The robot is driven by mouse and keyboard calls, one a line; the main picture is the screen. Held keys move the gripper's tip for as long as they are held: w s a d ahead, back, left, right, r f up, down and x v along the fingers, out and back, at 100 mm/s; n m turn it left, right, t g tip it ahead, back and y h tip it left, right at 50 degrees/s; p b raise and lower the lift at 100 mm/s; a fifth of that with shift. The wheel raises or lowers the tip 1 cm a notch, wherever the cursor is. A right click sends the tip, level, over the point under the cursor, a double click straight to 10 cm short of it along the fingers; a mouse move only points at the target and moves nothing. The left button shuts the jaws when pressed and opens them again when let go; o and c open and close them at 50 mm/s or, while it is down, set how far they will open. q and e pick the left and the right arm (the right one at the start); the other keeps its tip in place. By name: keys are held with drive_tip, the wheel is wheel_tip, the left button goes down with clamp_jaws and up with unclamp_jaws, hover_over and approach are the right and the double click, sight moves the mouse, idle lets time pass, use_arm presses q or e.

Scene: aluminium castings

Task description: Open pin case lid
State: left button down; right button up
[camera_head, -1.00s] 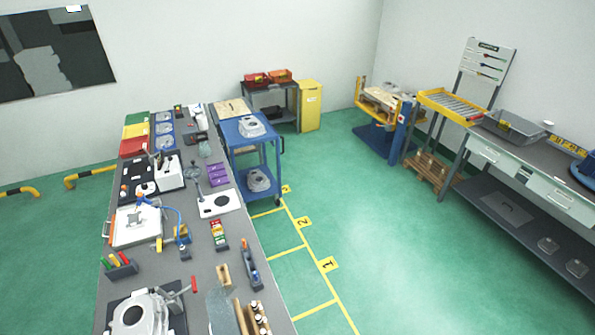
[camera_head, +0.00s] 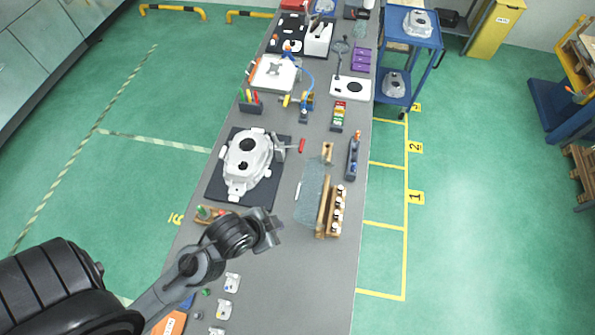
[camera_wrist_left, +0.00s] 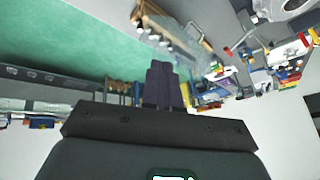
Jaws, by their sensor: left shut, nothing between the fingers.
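A wooden case (camera_head: 333,212) with several white-topped pieces in a row lies near the right edge of the grey bench. A clear, greyish sheet (camera_head: 312,192) lies along its left side. I cannot tell whether this sheet is the lid or how it is joined. In the left wrist view, wooden parts (camera_wrist_left: 150,12) and the clear sheet show near the top, beyond the fingers. My left gripper (camera_head: 276,228) is shut and empty, over the bench to the left of the case and apart from it. Its closed fingers also show in the wrist view (camera_wrist_left: 162,68). My right gripper is not in view.
A casting (camera_head: 247,162) sits on a black mat left of the case. A small wooden holder (camera_head: 208,214) lies beside my left arm. A dark tool with a blue part (camera_head: 352,158) stands beyond the case. Small white parts (camera_head: 228,283) lie nearer. Bare bench surrounds the case's near end.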

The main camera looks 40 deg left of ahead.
use_arm(q)
drive_tip(key=w+a+f+m+t+h+b, duration=0.1)
drive_tip(key=w+m+t+h+b, duration=0.15)
drive_tip(key=w+m+t, duration=0.5)
drive_tip(key=w+a+f+m+t+h+b, duration=0.15)
drive_tip(key=m+t+b, duration=0.25)
drive_tip(key=m, duration=0.6)
drive_tip(key=a+f+m+g+h+b, duration=1)
drive_tip(key=a+f+m+b, duration=0.8)
drive_tip(key=m+b, duration=0.6)
drive_tip(key=w+d+b, duration=0.1)
drive_tip(key=w+d, duration=0.1)
drive_tip(key=d, duration=0.4)
drive_tip(key=w+d+r+m+h+b, duration=0.1)
drive_tip(key=w+d, duration=0.2)
drive_tip(key=d, duration=0.3)
drive_tip(key=shift+w+t, duration=0.25)
drive_tip(key=shift+t, duration=0.1)
